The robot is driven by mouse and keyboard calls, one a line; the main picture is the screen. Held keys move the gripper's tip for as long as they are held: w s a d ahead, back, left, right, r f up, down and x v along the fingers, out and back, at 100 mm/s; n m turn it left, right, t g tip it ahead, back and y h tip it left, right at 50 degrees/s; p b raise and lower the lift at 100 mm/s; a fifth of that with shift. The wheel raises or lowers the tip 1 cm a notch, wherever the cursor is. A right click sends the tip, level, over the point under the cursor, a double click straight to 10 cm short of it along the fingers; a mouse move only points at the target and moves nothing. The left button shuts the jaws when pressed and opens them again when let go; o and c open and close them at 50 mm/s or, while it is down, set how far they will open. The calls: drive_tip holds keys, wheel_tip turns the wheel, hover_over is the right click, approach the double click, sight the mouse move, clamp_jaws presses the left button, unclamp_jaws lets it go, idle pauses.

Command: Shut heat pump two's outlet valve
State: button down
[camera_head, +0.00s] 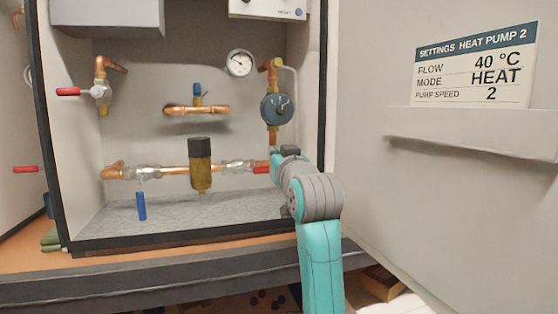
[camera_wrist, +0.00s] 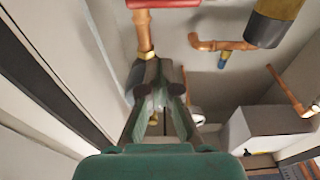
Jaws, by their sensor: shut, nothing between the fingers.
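The panel on the right reads "Settings Heat Pump 2" (camera_head: 476,65). In the open cabinet, a lower copper pipe carries a valve with a blue handle (camera_head: 141,205) hanging down, across the pipe. At its right end a valve (camera_head: 236,166) has a red handle (camera_head: 261,170) lying along the pipe, partly hidden by my arm. An upper left valve (camera_head: 101,92) has a red handle (camera_head: 68,91) pointing left. In the wrist view my gripper (camera_wrist: 157,75) is shut and empty, below a red handle (camera_wrist: 162,3) at the top edge. I cannot tell whether they touch. The head view hides the fingers.
A brass filter with a dark cap (camera_head: 200,165) sits mid-pipe. A round pump (camera_head: 277,107), a gauge (camera_head: 239,62) and a short pipe with a blue handle (camera_head: 198,95) are above. The open door (camera_head: 450,190) stands right of my arm. The cabinet floor (camera_head: 185,215) is clear.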

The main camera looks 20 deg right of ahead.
sight(259, 169)
drive_tip(key=w, duration=0.5)
drive_tip(key=shift+w+r, duration=0.2)
drive_tip(key=shift+r, duration=0.2)
drive_tip(key=shift+s+f, duration=0.25)
drive_tip(key=shift+f, duration=0.75)
drive_tip(key=shift+s+f, duration=0.2)
drive_tip(key=shift+f, duration=0.8)
